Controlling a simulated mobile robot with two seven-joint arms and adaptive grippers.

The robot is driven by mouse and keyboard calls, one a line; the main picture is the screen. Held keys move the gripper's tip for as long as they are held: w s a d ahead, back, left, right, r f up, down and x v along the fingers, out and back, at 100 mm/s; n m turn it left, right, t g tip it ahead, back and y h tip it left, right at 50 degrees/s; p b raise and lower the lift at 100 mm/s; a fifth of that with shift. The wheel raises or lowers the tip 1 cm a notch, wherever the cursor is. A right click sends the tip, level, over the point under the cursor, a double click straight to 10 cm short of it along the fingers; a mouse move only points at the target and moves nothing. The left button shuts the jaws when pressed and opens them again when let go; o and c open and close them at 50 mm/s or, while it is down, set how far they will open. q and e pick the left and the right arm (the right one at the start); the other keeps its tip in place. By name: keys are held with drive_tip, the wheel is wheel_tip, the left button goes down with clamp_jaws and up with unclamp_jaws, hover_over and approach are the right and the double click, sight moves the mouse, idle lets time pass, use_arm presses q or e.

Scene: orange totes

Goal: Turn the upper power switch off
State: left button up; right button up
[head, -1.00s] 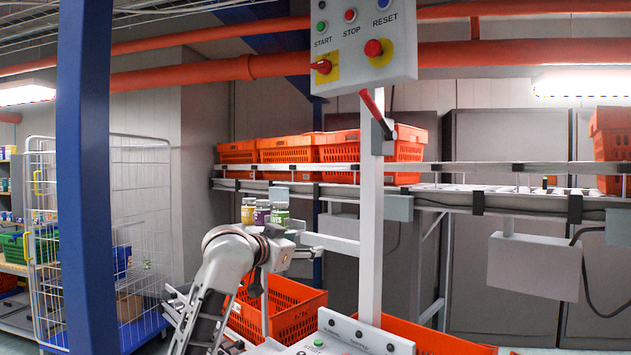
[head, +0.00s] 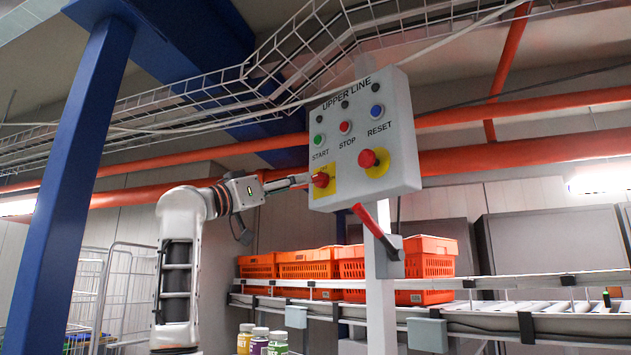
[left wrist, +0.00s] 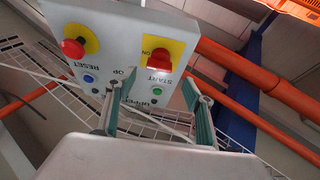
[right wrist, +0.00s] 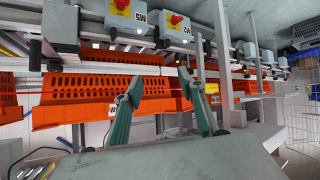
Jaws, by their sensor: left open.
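The grey "UPPER LINE" control box (head: 362,140) hangs at the upper middle in the head view. Its red rotary power switch (head: 320,180) sits on a yellow plate at the lower left. In the left wrist view this switch (left wrist: 158,60) lies just beyond the fingertips, roughly between them. My left gripper (head: 298,181) is beside the switch, coming from the left. Its fingers are apart in the left wrist view (left wrist: 160,82); whether they touch the switch I cannot tell. My right gripper (right wrist: 160,82) is open and empty, seen only in the right wrist view.
A red emergency button (head: 368,158) on yellow is right of the switch. A red lever (head: 367,217) sticks out below the box. A blue post (head: 70,170) stands left of my arm. Orange totes (head: 305,264) are on the conveyor behind. Smaller boxes with red knobs (right wrist: 175,20) show in the right wrist view.

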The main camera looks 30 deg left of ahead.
sight(320, 181)
use_arm(q)
drive_tip(key=p+x, duration=0.2)
drive_tip(key=x, duration=0.4)
drive_tip(key=shift+w, duration=0.25)
drive_tip(key=shift+d, duration=0.15)
drive_tip(key=c, duration=1.1)
